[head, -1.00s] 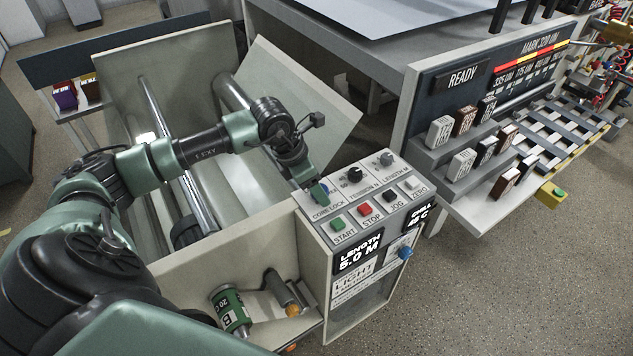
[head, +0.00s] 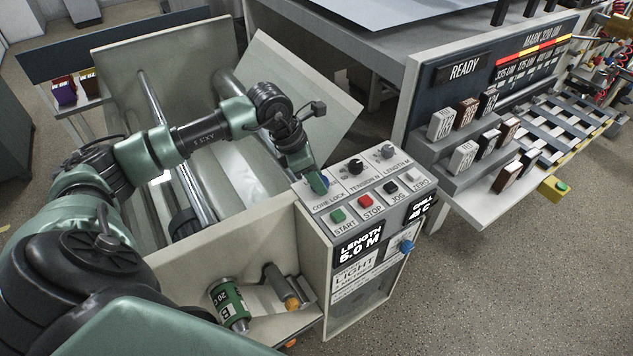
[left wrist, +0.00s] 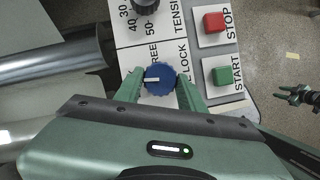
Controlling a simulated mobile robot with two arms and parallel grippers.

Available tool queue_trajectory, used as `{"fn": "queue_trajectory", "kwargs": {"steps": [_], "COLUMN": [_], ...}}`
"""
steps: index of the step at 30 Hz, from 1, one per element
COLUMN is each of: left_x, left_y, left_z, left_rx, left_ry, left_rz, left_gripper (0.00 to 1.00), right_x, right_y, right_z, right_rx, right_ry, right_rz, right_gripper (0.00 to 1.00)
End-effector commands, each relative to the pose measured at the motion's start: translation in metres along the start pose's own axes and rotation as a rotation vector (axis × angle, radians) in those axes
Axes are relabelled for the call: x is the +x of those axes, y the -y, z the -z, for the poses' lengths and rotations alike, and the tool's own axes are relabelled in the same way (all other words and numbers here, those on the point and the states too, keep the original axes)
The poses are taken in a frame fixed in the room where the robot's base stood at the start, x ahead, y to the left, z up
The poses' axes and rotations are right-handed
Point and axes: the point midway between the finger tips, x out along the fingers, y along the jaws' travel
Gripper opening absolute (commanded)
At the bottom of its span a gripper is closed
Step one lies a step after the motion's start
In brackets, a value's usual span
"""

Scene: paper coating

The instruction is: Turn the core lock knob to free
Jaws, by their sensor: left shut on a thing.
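The core lock knob (left wrist: 160,80) is round and blue with a white pointer mark, in the left wrist view. The mark points to the left of that picture. The word FREE (left wrist: 153,55) is printed just above the knob there. My left gripper (left wrist: 159,88) has one green finger on each side of the knob and is shut on it. In the head view my left gripper (head: 318,184) is at the panel's left corner and hides most of the knob. My right gripper (left wrist: 285,95) shows small at the right of the left wrist view, its fingers apart, over the floor.
The control panel (head: 378,208) also carries a green start button (head: 338,216), a red stop button (head: 365,201) and a black tension knob (head: 355,167) close by. Metal rollers (head: 180,165) lie left of the panel. A green-labelled roll (head: 229,305) lies in the bin below.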

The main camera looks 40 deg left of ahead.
Motion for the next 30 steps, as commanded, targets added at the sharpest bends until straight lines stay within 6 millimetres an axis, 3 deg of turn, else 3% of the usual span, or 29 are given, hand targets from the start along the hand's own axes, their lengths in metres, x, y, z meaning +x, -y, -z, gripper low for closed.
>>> {"fn": "queue_trajectory", "kwargs": {"steps": [1,12,30], "left_x": [0.005,0.005,0.004], "left_y": [-0.001,-0.004,-0.006], "left_z": [0.001,0.000,-0.004], "left_rx": [0.032,0.345,0.873], "left_ry": [0.002,0.004,0.003], "left_rz": [0.011,0.142,0.361], "left_gripper": [0.00,0.00,0.00], "right_x": [0.012,0.054,0.099], "right_y": [0.000,0.001,0.003], "right_z": [0.000,-0.002,-0.005], "right_rx": [0.000,0.000,0.002], "right_ry": [-0.002,-0.005,-0.005], "right_rz": [0.000,0.000,0.002], "right_gripper": [0.39,0.39,0.39]}}
